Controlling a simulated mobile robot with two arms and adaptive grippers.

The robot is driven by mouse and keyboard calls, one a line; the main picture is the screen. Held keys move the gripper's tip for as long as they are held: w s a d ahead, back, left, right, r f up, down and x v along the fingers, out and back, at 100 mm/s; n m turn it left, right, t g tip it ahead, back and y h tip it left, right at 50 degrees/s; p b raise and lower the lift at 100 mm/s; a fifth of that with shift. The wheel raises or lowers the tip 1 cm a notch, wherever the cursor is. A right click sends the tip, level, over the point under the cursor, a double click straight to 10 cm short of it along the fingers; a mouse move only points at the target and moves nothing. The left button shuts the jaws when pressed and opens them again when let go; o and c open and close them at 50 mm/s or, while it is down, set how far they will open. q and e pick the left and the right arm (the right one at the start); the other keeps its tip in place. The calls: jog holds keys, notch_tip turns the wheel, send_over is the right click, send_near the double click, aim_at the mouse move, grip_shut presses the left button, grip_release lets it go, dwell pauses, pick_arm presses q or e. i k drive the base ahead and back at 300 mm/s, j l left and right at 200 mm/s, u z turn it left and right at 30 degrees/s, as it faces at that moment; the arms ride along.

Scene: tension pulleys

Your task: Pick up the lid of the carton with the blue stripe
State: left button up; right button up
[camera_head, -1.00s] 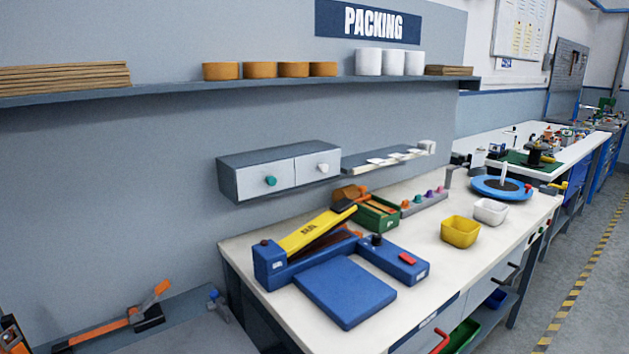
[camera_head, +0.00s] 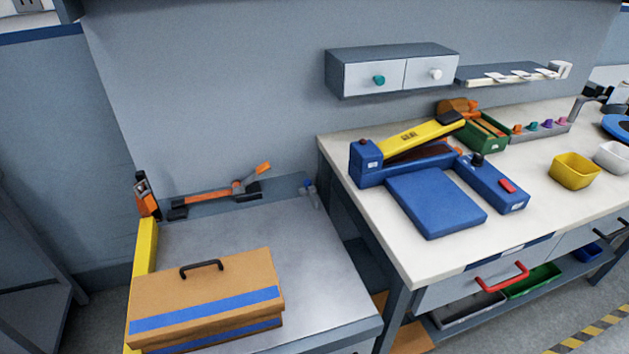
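The carton (camera_head: 210,346) with the blue stripe sits on the grey bench at the lower left of the head view. Its brown lid (camera_head: 228,282) is on top, with a black handle (camera_head: 201,265) and a blue stripe along the front. The lid appears to rest on the carton; a second blue stripe shows on the carton below it. The carton's bottom edge is partly cut off by the frame. Neither of my grippers is in view.
An orange and black tool (camera_head: 222,193) lies at the back of the grey bench (camera_head: 315,285), with an orange device (camera_head: 146,196) at its left corner. To the right, a white-topped bench (camera_head: 425,262) holds a blue sealer (camera_head: 436,203) and a yellow bin (camera_head: 574,171).

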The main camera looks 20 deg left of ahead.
aim_at(176, 304)
jog(key=u, duration=1.45)
